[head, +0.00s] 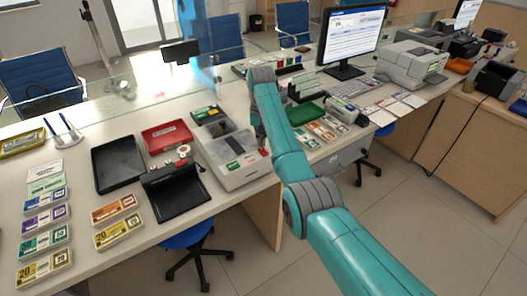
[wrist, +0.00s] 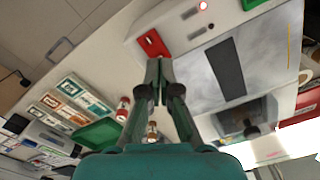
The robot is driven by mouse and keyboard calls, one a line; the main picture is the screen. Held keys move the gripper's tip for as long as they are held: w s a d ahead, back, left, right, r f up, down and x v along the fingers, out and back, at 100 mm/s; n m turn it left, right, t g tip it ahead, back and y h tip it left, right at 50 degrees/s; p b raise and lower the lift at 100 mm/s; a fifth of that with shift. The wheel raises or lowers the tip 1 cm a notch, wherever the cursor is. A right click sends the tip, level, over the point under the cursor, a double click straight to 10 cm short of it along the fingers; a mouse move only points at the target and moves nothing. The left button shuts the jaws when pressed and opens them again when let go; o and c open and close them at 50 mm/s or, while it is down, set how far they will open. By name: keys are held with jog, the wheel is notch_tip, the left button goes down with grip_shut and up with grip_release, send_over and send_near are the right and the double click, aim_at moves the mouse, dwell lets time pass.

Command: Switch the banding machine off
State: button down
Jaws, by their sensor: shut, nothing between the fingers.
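The banding machine (head: 222,150) is a pale grey box on the counter, just left of my gripper in the head view. In the wrist view its pale top (wrist: 178,22) carries a red switch (wrist: 152,43), a lit red lamp (wrist: 203,6) and a dark slot (wrist: 224,66). My gripper (wrist: 159,64) is shut and empty, its fingertips right beside the red switch. I cannot tell whether they touch it. In the head view my gripper (head: 262,140) is at the machine's right edge, partly hidden by my arm.
A red tray (head: 168,136) and a black tray (head: 117,163) lie left of the machine. A green tray (head: 305,113) and several banknote bundles (head: 322,130) lie to the right. A monitor (head: 351,37) stands behind. A glass screen runs along the counter's far side.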

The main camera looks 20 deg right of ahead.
aim_at(261, 149)
jog(key=shift+f, duration=1.25)
dwell(1.3)
jog(key=shift+r, duration=3.5)
